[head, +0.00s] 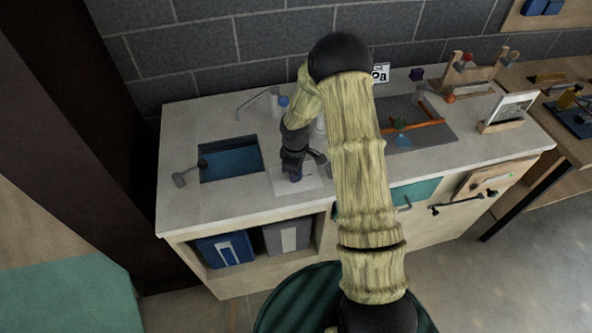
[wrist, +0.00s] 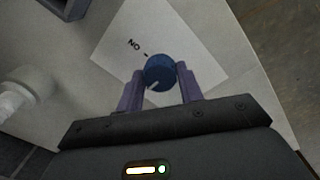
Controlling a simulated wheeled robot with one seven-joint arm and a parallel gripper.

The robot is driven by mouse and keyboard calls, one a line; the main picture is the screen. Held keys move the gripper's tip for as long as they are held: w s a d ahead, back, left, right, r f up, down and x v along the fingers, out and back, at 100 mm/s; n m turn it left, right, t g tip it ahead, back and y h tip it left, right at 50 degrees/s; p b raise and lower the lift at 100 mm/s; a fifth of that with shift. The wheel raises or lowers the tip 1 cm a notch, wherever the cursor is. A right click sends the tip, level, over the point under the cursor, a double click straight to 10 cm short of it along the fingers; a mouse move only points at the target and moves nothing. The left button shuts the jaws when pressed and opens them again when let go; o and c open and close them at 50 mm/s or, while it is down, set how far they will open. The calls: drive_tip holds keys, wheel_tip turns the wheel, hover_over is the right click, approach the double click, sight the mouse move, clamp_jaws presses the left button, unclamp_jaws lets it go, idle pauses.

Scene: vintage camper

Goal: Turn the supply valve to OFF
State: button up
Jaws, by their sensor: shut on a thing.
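The supply valve is a round blue knob (wrist: 160,70) on a white card (wrist: 190,38). The card shows the word ON and a short dash beside it, both upside down in the wrist view. A pale pointer line on the knob points to the lower left, away from the ON dash. No OFF label can be read. My gripper (wrist: 159,76) has its two purple fingers on either side of the knob, shut on it. In the head view my gripper (head: 296,174) reaches down onto the card (head: 312,180) and largely hides the knob.
A sink (head: 230,160) with a tap (head: 258,100) lies left of the card. A white bottle (wrist: 24,90) stands close to my gripper. Right of my arm are a grey panel (head: 440,132) with orange pipe and a framed stand (head: 508,112).

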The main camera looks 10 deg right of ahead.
drive_tip(key=shift+w, duration=0.1)
drive_tip(key=o, duration=1)
drive_tip(key=shift+r, duration=0.1)
drive_tip(key=r+b, duration=0.1)
drive_tip(key=r, duration=0.4)
drive_tip(key=r+b, duration=0.1)
drive_tip(key=r, duration=1.1)
drive_tip(key=shift+s+a+r+b, duration=0.15)
drive_tip(key=shift+s+a+b, duration=0.15)
drive_tip(key=shift+s+b, duration=0.1)
drive_tip(key=shift+s, duration=0.15)
